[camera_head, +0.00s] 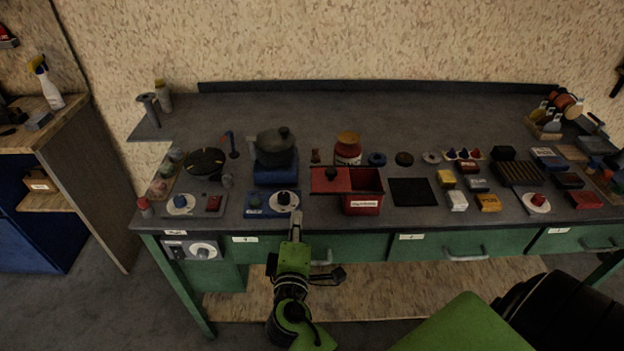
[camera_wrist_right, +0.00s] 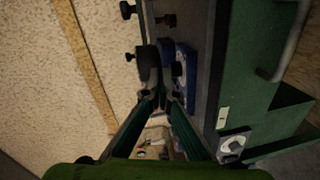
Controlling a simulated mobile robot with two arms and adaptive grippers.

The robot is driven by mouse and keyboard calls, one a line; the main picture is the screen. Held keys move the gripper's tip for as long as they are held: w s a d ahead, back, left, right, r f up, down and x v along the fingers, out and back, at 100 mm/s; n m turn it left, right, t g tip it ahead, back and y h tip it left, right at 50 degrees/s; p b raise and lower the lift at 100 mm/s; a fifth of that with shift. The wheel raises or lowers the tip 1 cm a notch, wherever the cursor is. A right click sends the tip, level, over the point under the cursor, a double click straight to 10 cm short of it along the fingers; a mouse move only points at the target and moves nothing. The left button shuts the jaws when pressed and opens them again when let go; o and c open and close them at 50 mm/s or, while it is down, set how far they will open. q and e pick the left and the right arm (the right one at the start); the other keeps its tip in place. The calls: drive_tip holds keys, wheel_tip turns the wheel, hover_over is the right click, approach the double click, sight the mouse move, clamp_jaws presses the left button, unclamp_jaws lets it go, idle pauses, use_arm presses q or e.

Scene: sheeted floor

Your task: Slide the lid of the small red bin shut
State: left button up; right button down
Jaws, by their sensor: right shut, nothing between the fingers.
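The small red bin (camera_head: 362,207) stands near the front edge of the green workbench, with a white label on its front. Its red lid (camera_head: 345,184) has a dark knob (camera_head: 331,173) and sticks out past the bin's left side. The right part of the bin's top looks uncovered. My right gripper (camera_head: 297,218) is at the bench's front edge, left of the bin and apart from it. It is shut and empty; its fingers meet in the right wrist view (camera_wrist_right: 160,98). The bin is not clearly visible in that view. My left gripper does not show.
A blue unit with a white dial (camera_head: 283,200) lies just beyond my right gripper. A pot on a blue stove (camera_head: 274,170) and a red jar (camera_head: 348,152) stand behind. A black mat (camera_head: 412,192) lies right of the bin. The bench's rear strip is mostly clear.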

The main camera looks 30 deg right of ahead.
sight(319, 187)
wheel_tip(319, 187, up, 5)
drive_tip(key=h, duration=0.1)
drive_tip(key=shift+m, duration=0.3)
drive_tip(key=w+d+p, duration=0.1)
drive_tip(key=w+d, duration=0.1)
drive_tip(key=d, duration=0.1)
drive_tip(key=w+d+p, duration=0.2)
drive_tip(key=d, duration=0.1)
drive_tip(key=w+d+p, duration=0.2)
drive_tip(key=d, duration=0.1)
drive_tip(key=shift+d+f, duration=0.25)
drive_tip(key=shift+d, duration=0.05)
drive_tip(key=shift+s+d+f, duration=0.1)
drive_tip(key=shift+s+d, duration=0.1)
drive_tip(key=shift+d, duration=0.1)
